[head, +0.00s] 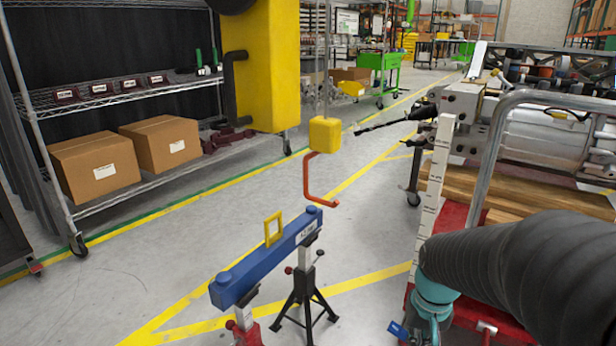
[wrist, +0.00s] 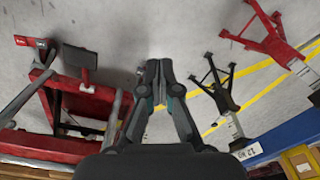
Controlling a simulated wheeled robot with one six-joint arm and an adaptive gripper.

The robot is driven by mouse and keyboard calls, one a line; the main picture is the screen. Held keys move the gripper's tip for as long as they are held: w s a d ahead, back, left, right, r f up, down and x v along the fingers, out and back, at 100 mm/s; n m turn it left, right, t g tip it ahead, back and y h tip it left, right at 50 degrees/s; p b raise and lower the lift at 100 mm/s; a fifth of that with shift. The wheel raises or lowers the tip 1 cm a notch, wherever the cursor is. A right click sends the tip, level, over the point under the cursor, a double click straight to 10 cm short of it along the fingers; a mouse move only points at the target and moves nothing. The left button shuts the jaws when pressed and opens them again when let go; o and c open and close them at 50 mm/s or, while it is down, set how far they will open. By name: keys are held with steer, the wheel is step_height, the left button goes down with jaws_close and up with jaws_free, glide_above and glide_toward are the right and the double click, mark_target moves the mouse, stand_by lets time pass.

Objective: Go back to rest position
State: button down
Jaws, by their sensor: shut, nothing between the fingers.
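My gripper (wrist: 160,88) is shut and empty in the wrist view, its two fingers together over bare grey floor. My arm, in a black ribbed sleeve, fills the lower right of the head view. The gripper itself cannot be made out there. A blue beam (head: 266,255) with a yellow frame handle (head: 273,229) rests on a black stand (head: 305,290) and a red stand (head: 246,333). The beam's edge also shows at the lower right of the wrist view (wrist: 290,132), apart from my fingers.
A yellow hoist block (head: 325,134) with an orange hook (head: 310,185) hangs above the beam. A red frame (wrist: 75,105) lies left of my gripper. A chassis (head: 545,130) on a wooden top and a bent grey rail (head: 490,150) stand near my arm.

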steer(key=s+a+r+n+t+p, duration=0.1)
steer(key=s+a+r+t, duration=0.1)
steer(key=s+r, duration=0.3)
steer(key=s+a+r+n+t+p, duration=0.1)
steer(key=s+a+r+t, duration=0.1)
steer(key=s+r, duration=0.3)
step_height(320, 180, up, 4)
steer(key=shift+a+r+t+p, duration=0.15)
steer(key=shift+a+t+p, duration=0.2)
steer(key=shift+a, duration=0.25)
